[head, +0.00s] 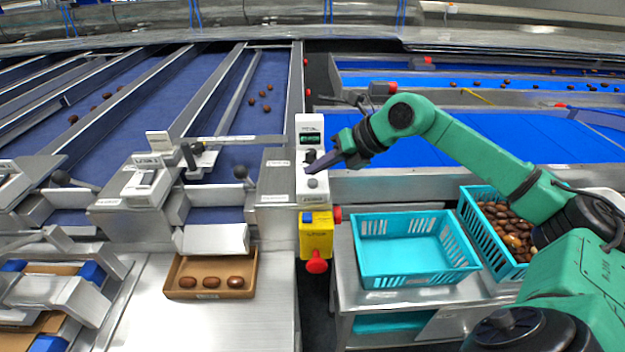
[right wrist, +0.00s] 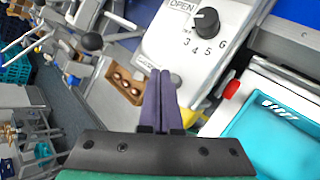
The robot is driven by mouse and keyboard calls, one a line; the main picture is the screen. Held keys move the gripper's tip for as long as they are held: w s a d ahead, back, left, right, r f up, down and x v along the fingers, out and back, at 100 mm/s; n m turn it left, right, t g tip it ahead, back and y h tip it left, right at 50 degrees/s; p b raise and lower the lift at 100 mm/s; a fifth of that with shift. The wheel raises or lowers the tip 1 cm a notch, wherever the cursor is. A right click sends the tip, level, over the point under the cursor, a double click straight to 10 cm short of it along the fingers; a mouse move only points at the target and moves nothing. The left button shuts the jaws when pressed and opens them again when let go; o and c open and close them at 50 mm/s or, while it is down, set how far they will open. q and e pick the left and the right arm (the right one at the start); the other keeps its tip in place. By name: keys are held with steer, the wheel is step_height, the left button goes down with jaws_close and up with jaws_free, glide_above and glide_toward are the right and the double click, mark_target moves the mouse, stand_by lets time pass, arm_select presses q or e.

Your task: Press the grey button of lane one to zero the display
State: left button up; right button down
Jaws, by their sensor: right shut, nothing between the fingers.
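A white control box (head: 311,197) with a small dark display (head: 310,139) stands at the centre of the head view. The display's digits are too small to read. A dark knob (head: 310,155) and a small dark grey round control (head: 313,183) show on its face. My right gripper (head: 312,174) is shut and empty, with its fingers across the box between these two controls. In the right wrist view its purple fingertips (right wrist: 160,73) lie over the white panel (right wrist: 165,45), beside a black numbered dial (right wrist: 205,22). I cannot tell whether they touch the panel. My left gripper is not in view.
A yellow box (head: 316,229) with a red button (head: 316,263) hangs below the control box. A brown tray (head: 211,293) holds three dates at left. An empty turquoise crate (head: 412,281) stands at right, beside another crate (head: 471,226) holding dates. Blue belts (head: 270,95) run behind.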

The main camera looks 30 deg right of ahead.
mark_target(317, 187)
steer(key=shift+f, duration=0.1)
steer(key=shift+f+b, duration=0.3)
steer(key=shift+b, duration=0.1)
steer(key=shift+f+b, duration=0.45)
steer(key=shift+f, duration=0.05)
stand_by(0.6)
steer(key=shift+r+p, duration=0.8)
steer(key=shift+r, duration=0.1)
steer(key=shift+r, duration=0.1)
step_height(317, 187, up, 5)
steer(key=p, duration=0.4)
